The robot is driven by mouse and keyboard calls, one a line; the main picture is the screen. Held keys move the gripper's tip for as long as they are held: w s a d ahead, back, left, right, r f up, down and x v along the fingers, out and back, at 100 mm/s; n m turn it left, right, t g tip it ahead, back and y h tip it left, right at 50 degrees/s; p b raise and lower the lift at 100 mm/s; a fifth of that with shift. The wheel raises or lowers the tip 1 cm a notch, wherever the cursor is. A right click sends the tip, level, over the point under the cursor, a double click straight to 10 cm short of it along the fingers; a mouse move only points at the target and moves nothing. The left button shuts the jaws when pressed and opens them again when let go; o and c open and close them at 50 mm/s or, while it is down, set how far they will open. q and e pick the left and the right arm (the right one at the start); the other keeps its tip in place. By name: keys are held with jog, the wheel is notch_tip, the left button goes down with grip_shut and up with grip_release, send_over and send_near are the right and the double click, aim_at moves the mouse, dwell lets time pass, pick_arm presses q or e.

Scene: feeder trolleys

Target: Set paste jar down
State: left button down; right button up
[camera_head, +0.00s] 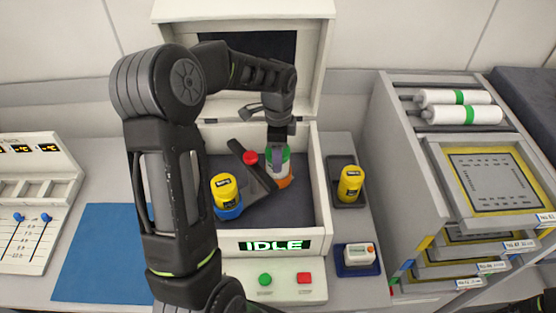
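A mixer with an open lid holds a dark rotor arm (262,178) with a red knob (250,158). A paste jar with green showing (286,152) is at my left gripper (278,165), whose fingers are around it. It is at the orange holder (285,182) on the rotor's right end; I cannot tell whether it is fully seated. My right gripper is not in view.
Another yellow jar (350,184) stands on a dark pad right of the mixer. A small white box (358,254) sits on a blue pad. The mixer display (274,246) reads IDLE. A trolley with rolls and trays (430,170) stands right. A blue mat (100,260) lies clear at left.

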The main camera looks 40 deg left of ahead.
pick_arm(q)
jog(key=shift+f, duration=0.55)
jog(key=shift+f, duration=0.2)
jog(key=shift+c, duration=1.9)
grip_release()
jog(key=shift+r, duration=0.15)
notch_tip(320, 180, up, 12)
jog(key=shift+r+b, duration=0.1)
jog(key=shift+b, duration=0.6)
